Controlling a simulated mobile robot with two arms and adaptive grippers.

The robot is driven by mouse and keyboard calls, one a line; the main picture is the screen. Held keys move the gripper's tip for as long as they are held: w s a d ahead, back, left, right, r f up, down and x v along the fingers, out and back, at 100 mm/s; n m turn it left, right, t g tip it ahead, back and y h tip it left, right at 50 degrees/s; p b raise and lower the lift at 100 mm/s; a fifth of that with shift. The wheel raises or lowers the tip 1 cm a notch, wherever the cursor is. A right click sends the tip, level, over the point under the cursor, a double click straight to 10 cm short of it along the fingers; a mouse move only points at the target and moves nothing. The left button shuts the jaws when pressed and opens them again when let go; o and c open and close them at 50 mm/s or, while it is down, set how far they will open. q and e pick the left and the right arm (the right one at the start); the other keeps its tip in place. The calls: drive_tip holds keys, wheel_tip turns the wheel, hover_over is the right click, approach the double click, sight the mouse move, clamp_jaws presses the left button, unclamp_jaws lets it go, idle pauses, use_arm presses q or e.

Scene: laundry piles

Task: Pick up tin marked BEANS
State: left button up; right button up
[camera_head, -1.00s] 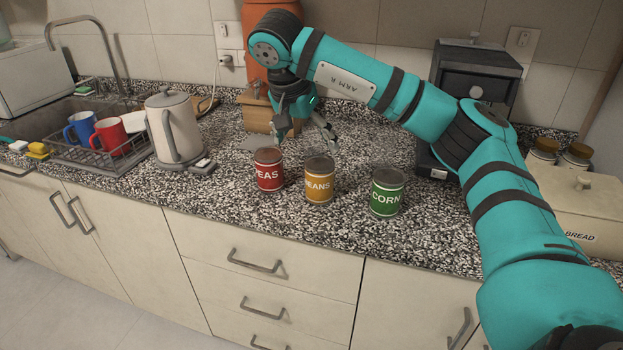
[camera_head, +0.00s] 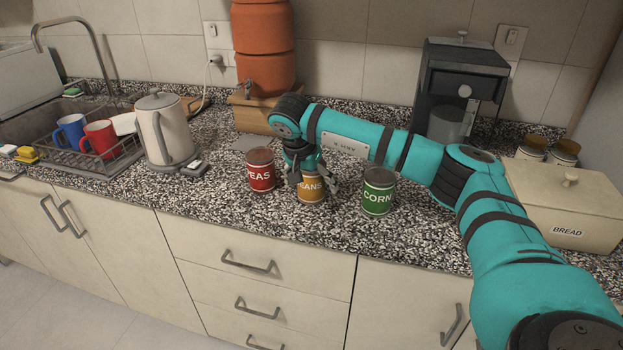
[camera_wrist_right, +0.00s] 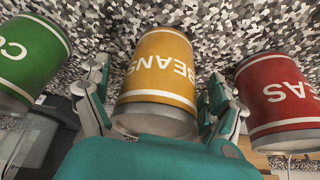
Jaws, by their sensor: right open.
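The yellow tin marked BEANS (camera_head: 312,190) stands upright on the speckled counter, between the red PEAS tin (camera_head: 261,171) and the green CORN tin (camera_head: 378,191). My right gripper (camera_head: 311,184) is open, with its fingers on either side of the BEANS tin and its upper part hidden behind them. In the right wrist view the BEANS tin (camera_wrist_right: 160,70) lies between the two open fingers (camera_wrist_right: 163,100), with gaps showing at its sides. The CORN tin (camera_wrist_right: 30,58) and PEAS tin (camera_wrist_right: 279,100) flank it there. My left gripper is not seen.
A kettle (camera_head: 164,130) and a dish rack (camera_head: 110,160) with mugs stand to the left. An orange water dispenser (camera_head: 263,50) and a coffee machine (camera_head: 460,90) stand behind. A bread box (camera_head: 570,205) is at the right. The counter in front of the tins is clear.

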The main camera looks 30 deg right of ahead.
drive_tip(key=shift+d+f, duration=0.1)
drive_tip(key=shift+f, duration=0.15)
drive_tip(key=c, duration=1.5)
drive_tip(key=shift+r, duration=0.1)
drive_tip(key=shift+c, duration=0.4)
